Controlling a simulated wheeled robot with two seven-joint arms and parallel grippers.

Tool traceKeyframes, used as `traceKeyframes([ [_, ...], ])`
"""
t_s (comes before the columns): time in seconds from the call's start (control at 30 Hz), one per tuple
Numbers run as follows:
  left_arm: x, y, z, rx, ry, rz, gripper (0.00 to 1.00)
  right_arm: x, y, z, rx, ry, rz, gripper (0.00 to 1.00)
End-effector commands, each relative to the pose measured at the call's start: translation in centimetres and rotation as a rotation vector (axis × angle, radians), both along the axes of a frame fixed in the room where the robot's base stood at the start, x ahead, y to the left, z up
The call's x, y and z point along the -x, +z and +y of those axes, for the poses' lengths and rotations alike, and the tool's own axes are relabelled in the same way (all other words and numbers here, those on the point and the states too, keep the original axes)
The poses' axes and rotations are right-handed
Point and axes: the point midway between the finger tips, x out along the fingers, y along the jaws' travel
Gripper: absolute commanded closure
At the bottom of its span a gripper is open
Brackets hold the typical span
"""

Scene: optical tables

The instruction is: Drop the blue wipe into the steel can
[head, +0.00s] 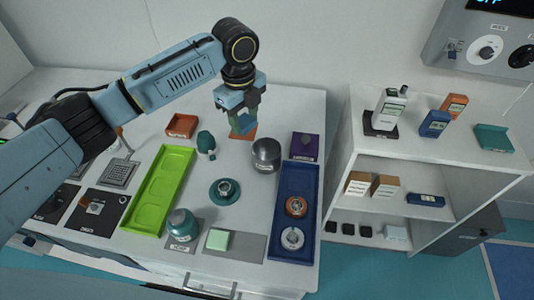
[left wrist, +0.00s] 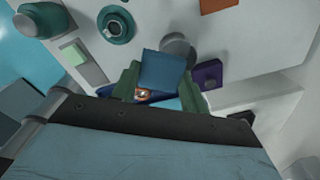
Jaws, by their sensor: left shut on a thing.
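My left gripper (head: 242,123) hangs above the back of the table, its fingers pointing down. It is shut on the blue wipe (left wrist: 163,70), a flat blue square between the green fingers in the left wrist view. In the head view the wipe is mostly hidden by the gripper. The steel can (head: 266,155) stands upright on the table, in front of and to the right of the gripper; its opening faces up. In the left wrist view the can (left wrist: 178,44) shows just beyond the wipe, partly covered by it. My right gripper is in neither view.
A teal saucer with a cup (head: 224,190), a teal figure-like item (head: 206,145) and a lime tray (head: 144,213) are to the left. An orange mat (head: 243,134) lies below the gripper.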

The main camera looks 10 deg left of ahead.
Motion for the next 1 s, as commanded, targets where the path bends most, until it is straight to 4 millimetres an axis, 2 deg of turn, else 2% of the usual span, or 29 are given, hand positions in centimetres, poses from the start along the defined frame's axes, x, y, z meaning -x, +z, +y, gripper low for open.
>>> traceKeyframes([
  [0.3,-1.7,0.5,-2.1,-0.016,-0.658,-0.005,0.77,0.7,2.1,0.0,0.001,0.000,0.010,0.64],
  [0.5,-2.2,0.5,-2.8,-0.024,-0.927,-0.003,0.77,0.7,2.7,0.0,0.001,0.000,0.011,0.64],
  [0.77,-2.4,-0.1,-3.0,-0.028,-1.026,-0.003,0.77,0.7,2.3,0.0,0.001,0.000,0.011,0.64],
  [1.0,-2.4,-2.3,-3.0,-0.027,-1.024,-0.002,0.77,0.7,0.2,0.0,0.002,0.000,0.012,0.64],
])
